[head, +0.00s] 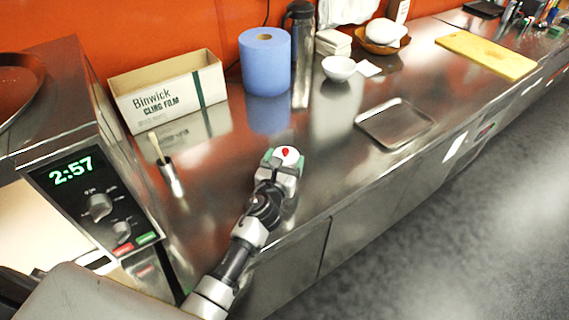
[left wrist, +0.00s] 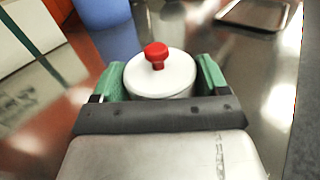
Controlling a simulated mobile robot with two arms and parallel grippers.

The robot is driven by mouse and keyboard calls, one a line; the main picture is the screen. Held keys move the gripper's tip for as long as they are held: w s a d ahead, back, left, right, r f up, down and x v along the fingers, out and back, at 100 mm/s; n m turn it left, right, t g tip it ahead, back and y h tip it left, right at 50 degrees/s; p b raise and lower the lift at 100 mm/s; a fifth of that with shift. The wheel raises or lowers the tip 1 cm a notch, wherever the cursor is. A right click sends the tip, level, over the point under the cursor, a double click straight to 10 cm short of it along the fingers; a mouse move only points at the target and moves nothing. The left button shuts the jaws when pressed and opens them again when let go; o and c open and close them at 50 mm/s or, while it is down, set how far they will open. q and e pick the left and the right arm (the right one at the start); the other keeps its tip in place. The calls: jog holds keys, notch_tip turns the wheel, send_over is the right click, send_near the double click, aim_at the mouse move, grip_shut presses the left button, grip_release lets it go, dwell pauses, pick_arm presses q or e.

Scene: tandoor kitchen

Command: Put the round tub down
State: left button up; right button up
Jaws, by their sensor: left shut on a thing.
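The round tub (head: 287,154) is small, with a white lid and a red knob on top. My left gripper (head: 281,162) is shut on it, over the steel counter (head: 330,175) near its front edge. In the left wrist view the tub (left wrist: 160,75) sits upright between the green fingers of the gripper (left wrist: 160,84). Its lower part is hidden by the gripper, so I cannot tell whether it touches the counter. My right gripper does not show.
A blue paper roll (head: 265,62), a cling film box (head: 168,91) and a dark flask (head: 302,55) stand behind. A cup with a brush (head: 170,178) is to the left. A metal tray (head: 395,123) and a white bowl (head: 339,68) lie to the right. Bare counter surrounds the tub.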

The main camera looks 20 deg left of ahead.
pick_arm(q)
jog(key=shift+r, duration=0.1)
jog(key=shift+f, duration=0.2)
jog(key=o, duration=1.1)
jog(key=shift+r, duration=0.1)
